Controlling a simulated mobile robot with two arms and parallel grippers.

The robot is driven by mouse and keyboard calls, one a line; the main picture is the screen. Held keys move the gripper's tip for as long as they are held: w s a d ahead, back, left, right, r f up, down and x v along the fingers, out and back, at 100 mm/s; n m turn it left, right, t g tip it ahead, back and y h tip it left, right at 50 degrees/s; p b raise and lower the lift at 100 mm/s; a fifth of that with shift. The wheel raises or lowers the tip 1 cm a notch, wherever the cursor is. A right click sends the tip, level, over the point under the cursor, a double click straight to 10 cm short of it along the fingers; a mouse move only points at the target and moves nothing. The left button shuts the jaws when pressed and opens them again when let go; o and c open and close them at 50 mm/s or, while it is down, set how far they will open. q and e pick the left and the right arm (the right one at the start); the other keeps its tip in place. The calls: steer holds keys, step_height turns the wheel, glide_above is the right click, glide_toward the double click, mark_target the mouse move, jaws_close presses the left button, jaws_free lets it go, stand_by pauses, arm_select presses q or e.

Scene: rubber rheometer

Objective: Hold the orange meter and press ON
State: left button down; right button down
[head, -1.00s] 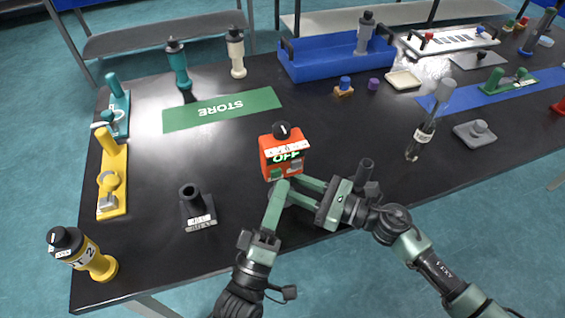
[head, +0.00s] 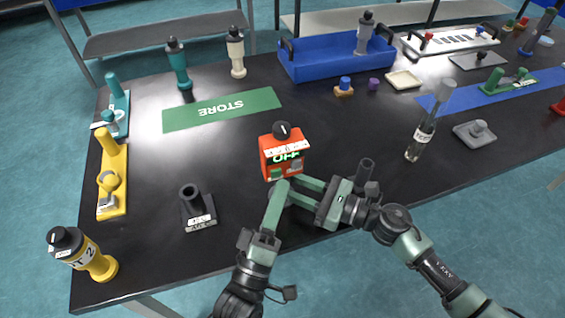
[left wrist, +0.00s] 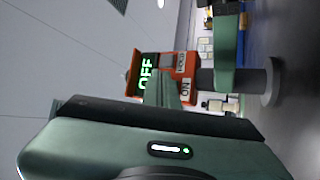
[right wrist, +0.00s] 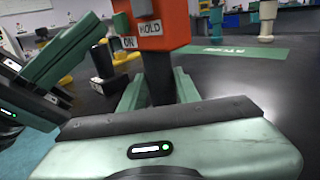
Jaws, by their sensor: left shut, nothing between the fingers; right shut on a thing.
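The orange meter (head: 284,157), with a dark knob on top, stands upright near the table's front edge. Its green display reads OFF in the left wrist view (left wrist: 146,75). Its front has a green ON button (right wrist: 121,22) and a grey HOLD button (right wrist: 142,8). My right gripper (head: 298,190) is shut on the meter's dark stem (right wrist: 158,80), below the orange body. My left gripper (head: 284,184) is shut and empty, its tip close in front of the ON button side. In the right wrist view its fingers (right wrist: 98,27) come in from the left; contact with the button is unclear.
A black holder (head: 196,208) and a yellow stand (head: 112,180) are at left. A clear bottle (head: 420,135) and a grey block (head: 474,134) are at right. The green STORE mat (head: 222,122) lies behind, left of a blue tray (head: 335,68).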

arm_select(q)
steer(key=shift+w, duration=0.1)
stand_by(0.6)
steer(key=shift+w+a, duration=0.15)
steer(key=shift+w, duration=0.15)
steer(key=shift+w+a, duration=0.1)
steer(key=shift+w, duration=0.15)
stand_by(0.5)
steer(key=shift+s, duration=0.1)
steer(key=shift+s+d, duration=0.25)
steer(key=shift+s, duration=0.35)
steer(key=shift+s, duration=0.1)
steer(key=s, duration=0.1)
steer(key=s+d, duration=0.1)
steer(key=s, duration=0.1)
steer(key=s+d, duration=0.1)
steer(key=s, duration=0.1)
steer(key=shift+s, duration=0.25)
